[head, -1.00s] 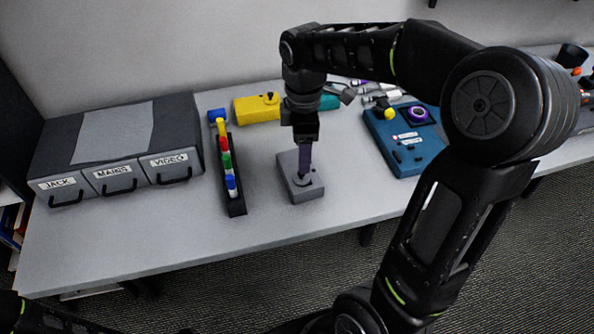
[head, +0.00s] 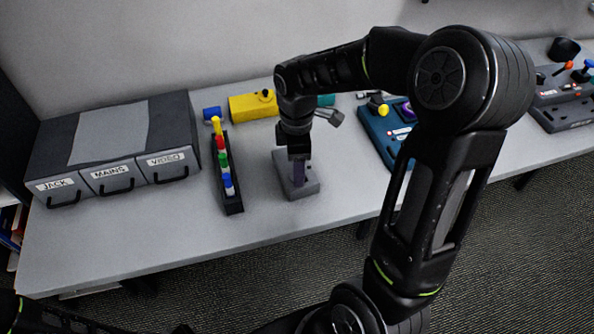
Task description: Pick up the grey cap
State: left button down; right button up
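A small grey block (head: 312,187) sits on the table just right of the cap rack. My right gripper (head: 299,184) points straight down over this block, its purple-tinted fingers reaching its top. From this angle the fingers overlap, so I cannot tell whether they are open or shut. I cannot make out a separate grey cap; one on the block's top may be hidden by the fingers. My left gripper is out of view.
A narrow black rack (head: 235,206) of coloured pieces stands close left of the block. A dark drawer unit (head: 185,125) is further left, a yellow box (head: 250,107) behind. A blue box (head: 379,135) is to the right, partly behind my arm. The front tabletop is clear.

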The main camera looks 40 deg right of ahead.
jog(key=shift+f, duration=0.8)
grip_shut()
dwell(0.5)
